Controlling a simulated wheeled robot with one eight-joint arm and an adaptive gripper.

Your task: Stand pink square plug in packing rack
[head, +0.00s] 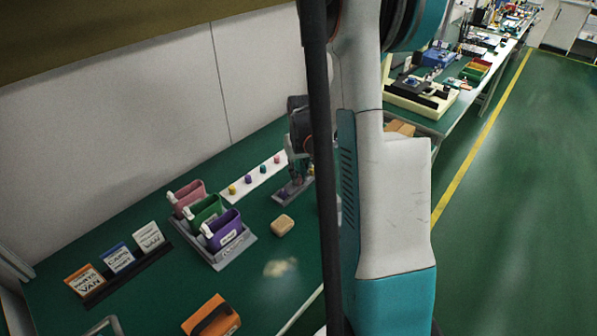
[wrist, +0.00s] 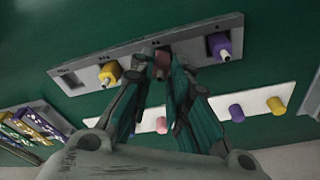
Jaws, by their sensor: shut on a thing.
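The pink square plug (wrist: 163,61) is between the fingertips of my gripper (wrist: 160,66) in the wrist view. My gripper is shut on it, and the fingers hide part of it. The plug is at the middle of the grey packing rack (wrist: 201,33), between a yellow plug (wrist: 110,72) and a purple plug (wrist: 219,45) in the rack. I cannot tell whether its lower end is inside a slot or just above it. A square slot near the rack's left end is empty. In the head view my gripper (head: 298,172) is over the rack (head: 280,195), partly behind my arm.
A white strip (head: 241,187) with several coloured plugs lies beside the rack. Pink, green and purple bins (head: 226,229) stand in a grey tray, with a tan block (head: 282,225) nearby. Label cards (head: 118,258) and an orange box (head: 211,317) are farther left and in front.

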